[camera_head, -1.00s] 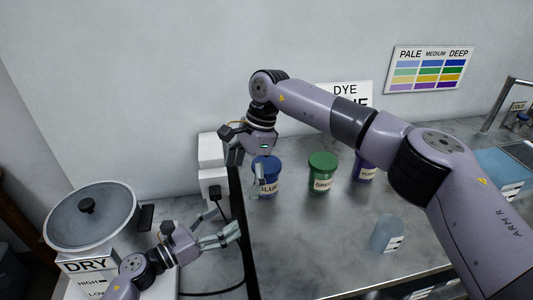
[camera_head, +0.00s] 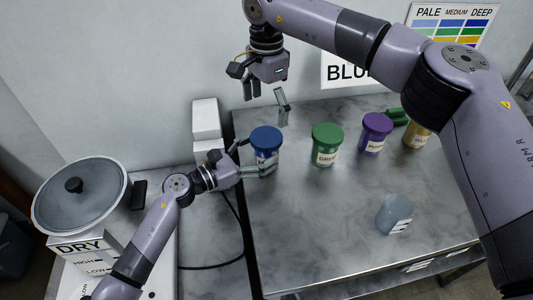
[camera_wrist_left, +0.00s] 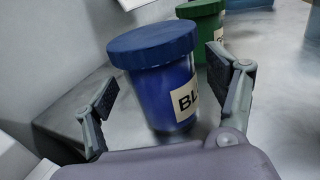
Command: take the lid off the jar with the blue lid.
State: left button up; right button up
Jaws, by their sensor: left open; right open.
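The jar with the blue lid (camera_head: 266,142) stands upright on the grey table near its left edge, its lid on. In the left wrist view the blue lid (camera_wrist_left: 152,42) sits on the blue jar body (camera_wrist_left: 165,95), which has a pale label. My left gripper (camera_head: 262,163) is open at the jar. In the left wrist view its fingers (camera_wrist_left: 165,95) are spread on either side of the jar body, below the lid; contact cannot be told. My right gripper (camera_head: 266,98) is open and empty, above and behind the jar, apart from the lid.
A green-lidded jar (camera_head: 327,143), a purple-lidded jar (camera_head: 375,132) and a yellow jar (camera_head: 417,136) stand to the right. The table's middle (camera_head: 320,220) is clear.

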pick_arm(q)
jog(key=shift+x, duration=1.2)
jog(key=shift+c, duration=0.4)
